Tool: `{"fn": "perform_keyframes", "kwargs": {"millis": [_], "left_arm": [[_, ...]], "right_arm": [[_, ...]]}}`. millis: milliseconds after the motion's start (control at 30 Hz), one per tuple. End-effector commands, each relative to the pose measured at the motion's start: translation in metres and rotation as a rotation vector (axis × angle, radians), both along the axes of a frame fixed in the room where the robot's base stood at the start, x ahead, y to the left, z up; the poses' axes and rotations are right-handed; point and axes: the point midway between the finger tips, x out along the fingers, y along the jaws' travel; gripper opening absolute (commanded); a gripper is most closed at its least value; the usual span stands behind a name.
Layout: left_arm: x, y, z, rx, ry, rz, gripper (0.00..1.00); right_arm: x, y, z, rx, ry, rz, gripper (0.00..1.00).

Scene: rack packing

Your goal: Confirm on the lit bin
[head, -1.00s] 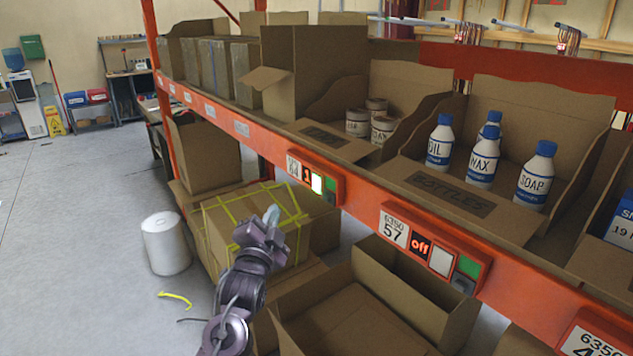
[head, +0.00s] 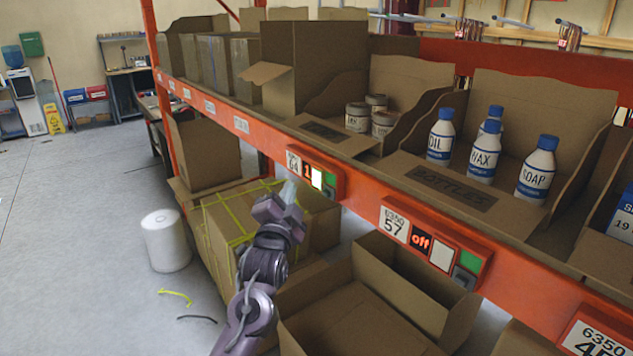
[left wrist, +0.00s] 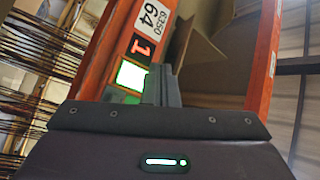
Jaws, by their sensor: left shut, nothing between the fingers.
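The lit bin module (head: 317,178) is on the orange shelf beam, with a red "1" display, a bright white button and a green part. In the left wrist view its label (left wrist: 153,18) reads 6350 64, with the display (left wrist: 140,47) and the lit white button (left wrist: 130,75) below. Cups (head: 358,117) stand in the box above. My left gripper (head: 289,192) is shut and empty, just left of and below the module. In the left wrist view its fingertips (left wrist: 163,72) overlap the button's right edge; I cannot tell whether they touch it. My right gripper is out of view.
A second module (head: 432,247), labelled 6350 57, reads "off" to the right. A bottles bin (head: 455,185) sits above it. Open cardboard boxes (head: 340,325) and a yellow-strapped carton (head: 222,225) stand below the beam. A white roll (head: 166,240) is on the floor at left.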

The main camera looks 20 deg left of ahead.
Motion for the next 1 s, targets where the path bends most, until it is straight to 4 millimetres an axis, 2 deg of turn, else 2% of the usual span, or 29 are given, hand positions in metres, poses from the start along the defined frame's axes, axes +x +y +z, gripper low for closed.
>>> {"fn": "perform_keyframes", "kwargs": {"millis": [100,333,1000], "left_arm": [[0.015,-0.009,0.001,-0.001,-0.002,-0.001,0.0],[0.031,-0.019,0.001,0.001,-0.002,-0.001,0.0],[0.035,-0.021,0.0,0.0,0.0,0.0,0.0]], "right_arm": [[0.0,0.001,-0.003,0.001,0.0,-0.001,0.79],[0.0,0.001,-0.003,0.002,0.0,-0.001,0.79],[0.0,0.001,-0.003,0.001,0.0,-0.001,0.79]]}}
